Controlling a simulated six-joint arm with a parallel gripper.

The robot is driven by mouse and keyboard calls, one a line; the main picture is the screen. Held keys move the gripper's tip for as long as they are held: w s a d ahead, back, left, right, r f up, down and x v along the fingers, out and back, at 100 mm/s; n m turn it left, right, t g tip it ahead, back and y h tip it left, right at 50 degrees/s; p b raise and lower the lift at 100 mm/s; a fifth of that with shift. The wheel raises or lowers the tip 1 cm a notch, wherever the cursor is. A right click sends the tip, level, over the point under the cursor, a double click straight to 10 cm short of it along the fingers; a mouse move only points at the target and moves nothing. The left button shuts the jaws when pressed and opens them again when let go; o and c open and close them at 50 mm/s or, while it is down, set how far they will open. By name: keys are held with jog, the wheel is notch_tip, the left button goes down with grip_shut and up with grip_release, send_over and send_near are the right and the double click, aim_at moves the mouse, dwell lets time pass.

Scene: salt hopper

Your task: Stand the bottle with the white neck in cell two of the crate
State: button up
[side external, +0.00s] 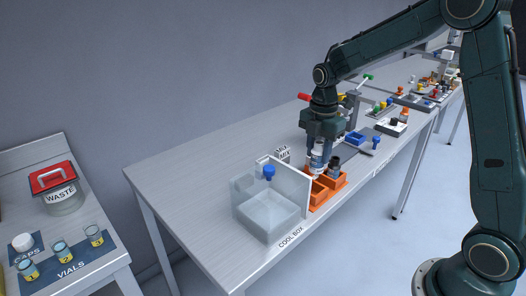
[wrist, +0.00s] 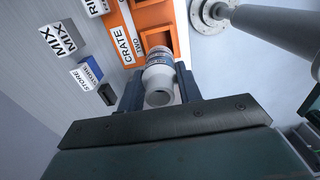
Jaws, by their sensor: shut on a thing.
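My gripper (side external: 319,147) is shut on a bottle (side external: 317,160) with a pale body and points down over the orange crate (side external: 321,198). In the wrist view the bottle (wrist: 159,76) is between the two fingers (wrist: 160,90), its open white neck towards the camera and a printed band farther down. Its lower end overlaps the orange crate (wrist: 152,16) beside the "TWO" label. I cannot tell whether its base is inside a cell. A dark-topped bottle (side external: 335,163) stands at the crate's back right, close to the held one.
A clear cool box (side external: 267,215) with a white side panel (side external: 290,178) adjoins the crate's left. A blue-topped item (side external: 269,172) shows there. "MIX" blocks (side external: 283,154) stand behind. A blue tray (side external: 355,138) and a blue-topped item (side external: 375,142) lie to the right. The table's left part is clear.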

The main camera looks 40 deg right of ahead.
aim_at(317, 165)
notch_tip(317, 165, down, 5)
jog(key=shift+r, duration=0.1)
jog(key=shift+f, duration=2.2)
jog(key=shift+f, duration=0.15)
jog(key=o, duration=1)
notch_tip(317, 165, up, 12)
jog(key=shift+r, duration=0.15)
